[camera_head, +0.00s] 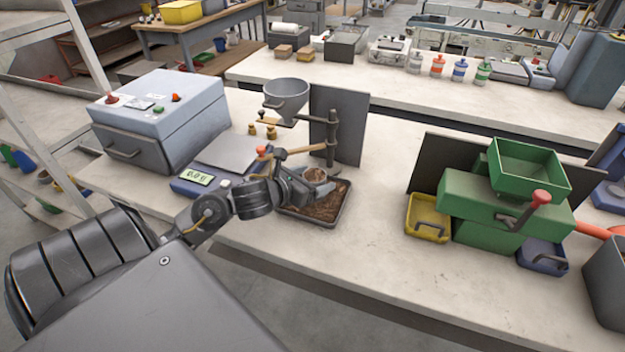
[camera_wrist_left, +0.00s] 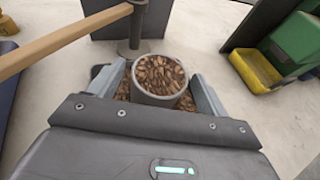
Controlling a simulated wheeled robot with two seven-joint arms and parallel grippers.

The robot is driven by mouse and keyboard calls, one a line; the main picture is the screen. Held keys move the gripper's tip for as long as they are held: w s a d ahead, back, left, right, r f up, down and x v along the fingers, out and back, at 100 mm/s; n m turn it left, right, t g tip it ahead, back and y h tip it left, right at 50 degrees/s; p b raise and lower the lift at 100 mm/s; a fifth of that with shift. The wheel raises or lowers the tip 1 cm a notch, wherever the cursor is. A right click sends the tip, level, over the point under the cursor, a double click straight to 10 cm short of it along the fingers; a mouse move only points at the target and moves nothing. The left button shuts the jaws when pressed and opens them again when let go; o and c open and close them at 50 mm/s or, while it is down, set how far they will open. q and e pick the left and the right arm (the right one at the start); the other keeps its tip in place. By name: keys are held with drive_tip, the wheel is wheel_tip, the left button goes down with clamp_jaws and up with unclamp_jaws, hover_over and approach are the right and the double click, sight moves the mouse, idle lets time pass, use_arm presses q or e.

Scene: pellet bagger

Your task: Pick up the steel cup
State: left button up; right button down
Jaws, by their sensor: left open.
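The steel cup (camera_wrist_left: 160,78), grey and round, is filled with brown pellets and stands upright in the left wrist view. In the head view the cup (camera_head: 316,175) is partly hidden by my gripper. It stands at a dark tray (camera_head: 340,212) that holds more brown pellets. My left gripper (camera_wrist_left: 158,88) is open, with one finger on each side of the cup. It also shows in the head view (camera_head: 312,186). I cannot tell whether the fingers touch the cup. My right gripper is not in view.
A stand with a funnel (camera_head: 286,97) and a wooden-handled lever (camera_wrist_left: 62,42) is close behind and left of the cup. A scale (camera_head: 205,172) and a grey box machine (camera_head: 160,118) stand left. A green machine (camera_head: 510,200) with a yellow bin (camera_head: 427,218) stands right. Bench between is clear.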

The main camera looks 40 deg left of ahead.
use_arm(q)
drive_tip(key=shift+x, duration=1.35)
drive_tip(key=c, duration=1.2)
drive_tip(key=shift+a, duration=0.1)
